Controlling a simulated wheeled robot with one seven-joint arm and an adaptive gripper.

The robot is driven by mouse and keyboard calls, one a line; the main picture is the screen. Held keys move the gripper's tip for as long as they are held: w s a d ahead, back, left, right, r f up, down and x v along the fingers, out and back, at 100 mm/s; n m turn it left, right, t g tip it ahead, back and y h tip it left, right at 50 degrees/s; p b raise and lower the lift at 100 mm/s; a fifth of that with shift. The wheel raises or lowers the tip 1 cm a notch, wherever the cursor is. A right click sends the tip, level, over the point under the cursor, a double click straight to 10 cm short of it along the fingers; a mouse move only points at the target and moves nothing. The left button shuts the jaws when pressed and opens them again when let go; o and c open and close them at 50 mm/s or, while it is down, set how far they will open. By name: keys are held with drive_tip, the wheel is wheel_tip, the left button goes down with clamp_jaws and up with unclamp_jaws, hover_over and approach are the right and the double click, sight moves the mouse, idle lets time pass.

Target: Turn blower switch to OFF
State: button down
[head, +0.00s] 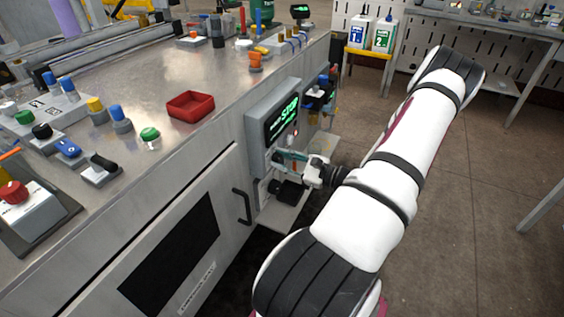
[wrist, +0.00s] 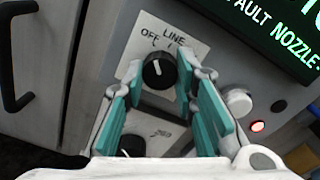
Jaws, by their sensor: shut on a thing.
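A grey control box (head: 257,120) on the bench's side carries a screen with green text. In the wrist view, a round black knob (wrist: 159,72) with a white pointer line sits on a white plate marked LINE and OFF. Its pointer is near the I mark, to the right of OFF. My gripper (wrist: 161,84), with teal pads, is shut on this LINE knob, one finger at each side. It also shows at the box in the head view (head: 290,162). A second plate (wrist: 160,131) lies below, its label unreadable and its dark knob (wrist: 131,146) partly hidden by my gripper.
A red indicator (wrist: 257,127) is lit beside a white button (wrist: 238,102) and a black button (wrist: 278,106), right of my fingers. A cabinet handle (head: 242,206) is left of the box. A red tray (head: 190,105) stands on the bench.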

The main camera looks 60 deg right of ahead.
drive_tip(key=shift+n, duration=0.4)
drive_tip(key=c, duration=1.3)
unclamp_jaws()
drive_tip(key=s, duration=1.2)
drive_tip(key=shift+d, duration=0.45)
